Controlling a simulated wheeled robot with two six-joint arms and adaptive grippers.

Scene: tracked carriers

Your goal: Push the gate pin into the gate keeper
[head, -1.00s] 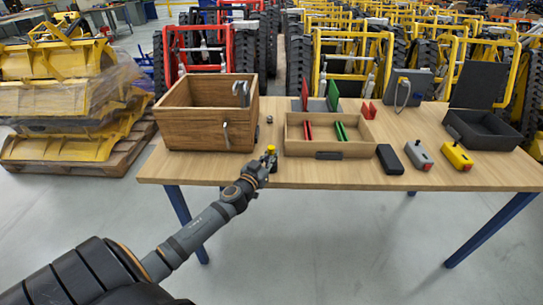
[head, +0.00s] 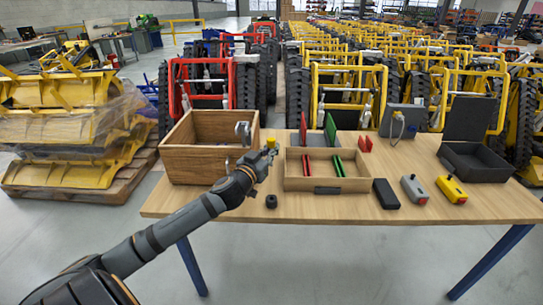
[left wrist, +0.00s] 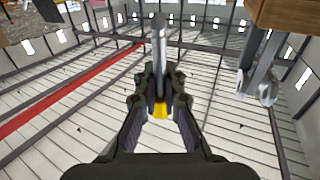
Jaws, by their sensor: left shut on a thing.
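My left gripper (head: 268,152) is in front of the right end of the wooden box and slightly right of it. It is shut on the gate pin, whose yellow part (head: 271,141) shows at the fingertips. In the left wrist view the pin's grey shaft (left wrist: 159,50) stands out beyond the fingers (left wrist: 160,98). Grey metal fittings (head: 243,130) are on the wooden box. In the left wrist view a fitting with round ends (left wrist: 258,85) is to the right, apart from the pin. I cannot tell which fitting is the gate keeper. My right gripper is not in view.
The wooden box (head: 188,163) stands at the table's left. A dark round piece (head: 271,201) lies near the front edge. A tray (head: 300,183) with red and green pieces, a black block (head: 386,194), grey (head: 414,189) and yellow (head: 451,190) boxes, and a dark open case (head: 475,162) fill the right.

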